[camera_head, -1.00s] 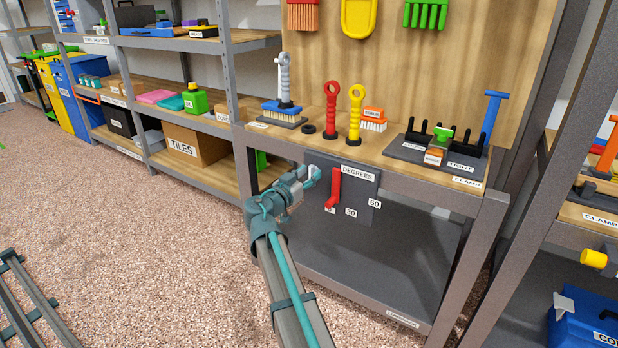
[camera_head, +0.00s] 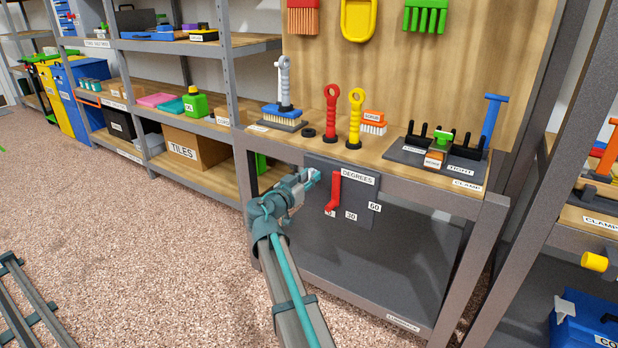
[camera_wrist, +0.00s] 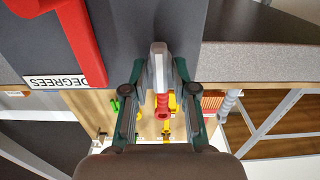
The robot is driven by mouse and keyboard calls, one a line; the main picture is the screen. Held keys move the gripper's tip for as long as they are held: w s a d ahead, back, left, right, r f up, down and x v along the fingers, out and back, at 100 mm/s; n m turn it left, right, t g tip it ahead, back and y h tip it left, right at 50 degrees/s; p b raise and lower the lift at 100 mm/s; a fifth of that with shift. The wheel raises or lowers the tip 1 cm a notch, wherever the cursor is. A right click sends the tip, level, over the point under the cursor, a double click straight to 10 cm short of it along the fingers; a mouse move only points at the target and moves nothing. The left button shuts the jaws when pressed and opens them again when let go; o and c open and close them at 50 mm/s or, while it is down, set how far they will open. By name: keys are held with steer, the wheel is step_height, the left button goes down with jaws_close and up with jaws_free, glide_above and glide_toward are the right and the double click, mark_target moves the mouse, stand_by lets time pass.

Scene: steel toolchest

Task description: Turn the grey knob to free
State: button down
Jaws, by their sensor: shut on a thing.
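The grey knob (camera_head: 313,174) is at the upper left of the dark panel on the front of the workbench. In the wrist view the grey knob (camera_wrist: 158,66) stands between my two fingers. My gripper (camera_head: 305,178) is shut on it, and my fingers (camera_wrist: 157,88) hide its sides. I cannot read a mark showing the knob's position.
A red lever (camera_head: 334,192) hangs on the DEGREES panel (camera_head: 362,208), close to the right of my gripper. Red (camera_head: 331,115) and yellow (camera_head: 356,117) handled tools stand on the bench above.

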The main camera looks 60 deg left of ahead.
steer(key=n+p, duration=0.1)
steer(key=n, duration=0.3)
steer(key=shift+a+r+p, duration=0.1)
steer(key=shift+p, duration=0.25)
steer(key=n+p, duration=0.2)
steer(key=n, duration=0.2)
steer(key=shift+s+n, duration=0.1)
steer(key=shift+n, duration=0.2)
steer(key=n+p, duration=0.5)
steer(key=n, duration=0.1)
steer(key=shift+a, duration=0.1)
steer(key=shift+f+n+p, duration=0.15)
steer(key=shift+n+p, duration=0.35)
steer(key=shift+n, duration=0.25)
steer(key=shift+f+n+p, duration=0.15)
steer(key=shift+n+p, duration=0.35)
steer(key=shift+n, duration=0.25)
steer(key=c, duration=1.1)
jaws_free()
steer(key=shift+c, duration=0.2)
